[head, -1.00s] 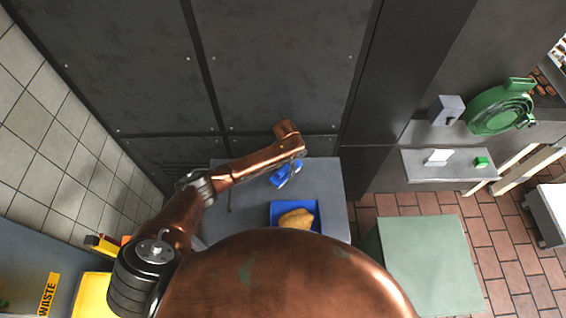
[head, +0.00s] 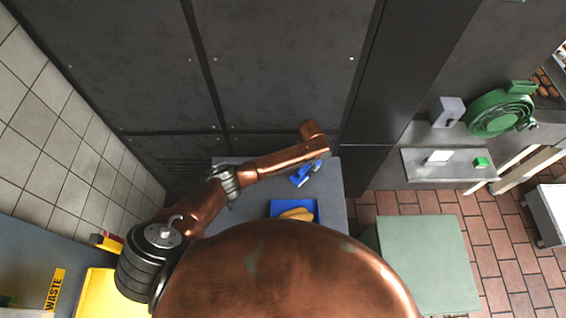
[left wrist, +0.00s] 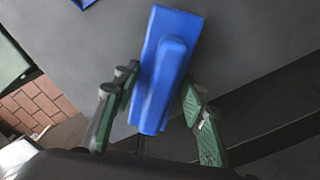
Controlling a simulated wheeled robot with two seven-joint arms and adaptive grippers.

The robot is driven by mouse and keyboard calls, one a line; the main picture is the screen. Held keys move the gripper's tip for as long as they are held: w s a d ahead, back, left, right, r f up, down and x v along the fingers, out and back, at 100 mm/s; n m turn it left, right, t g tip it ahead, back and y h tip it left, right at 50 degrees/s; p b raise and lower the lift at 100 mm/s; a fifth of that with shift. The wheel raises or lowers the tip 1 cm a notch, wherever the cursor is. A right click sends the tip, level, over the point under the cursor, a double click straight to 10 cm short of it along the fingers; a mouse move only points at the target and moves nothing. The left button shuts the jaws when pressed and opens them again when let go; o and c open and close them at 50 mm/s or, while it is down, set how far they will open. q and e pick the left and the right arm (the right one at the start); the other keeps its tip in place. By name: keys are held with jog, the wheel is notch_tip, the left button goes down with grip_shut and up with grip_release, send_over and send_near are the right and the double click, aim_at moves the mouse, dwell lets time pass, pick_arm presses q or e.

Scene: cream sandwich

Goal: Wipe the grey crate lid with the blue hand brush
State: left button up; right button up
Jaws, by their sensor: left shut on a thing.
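The blue hand brush (head: 299,180) is held at the end of my left arm, above a grey flat surface (head: 334,190). I cannot tell whether this surface is the crate lid or a table top. My left gripper (head: 310,173) is largely hidden by my arm in the head view. In the left wrist view the brush (left wrist: 167,75) lies lengthwise between the two green-padded fingers (left wrist: 155,115), and the gripper is shut on it. Whether the brush touches the surface is unclear. My right gripper is not in view.
A blue tray (head: 314,204) holding a tan food item (head: 296,214) is on the grey surface, nearer me. A dark panelled wall (head: 285,70) stands behind. A grey-green box top (head: 425,260) is at right. A yellow bin (head: 95,292) is at lower left.

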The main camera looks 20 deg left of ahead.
aim_at(307, 166)
pick_arm(q)
notch_tip(307, 166, up, 3)
jog(key=shift+d+r+p, duration=0.1)
jog(key=shift+p, duration=0.65)
notch_tip(307, 166, up, 4)
jog(key=p, duration=0.5)
jog(key=shift+w+r, duration=0.1)
jog(key=shift+r, duration=0.15)
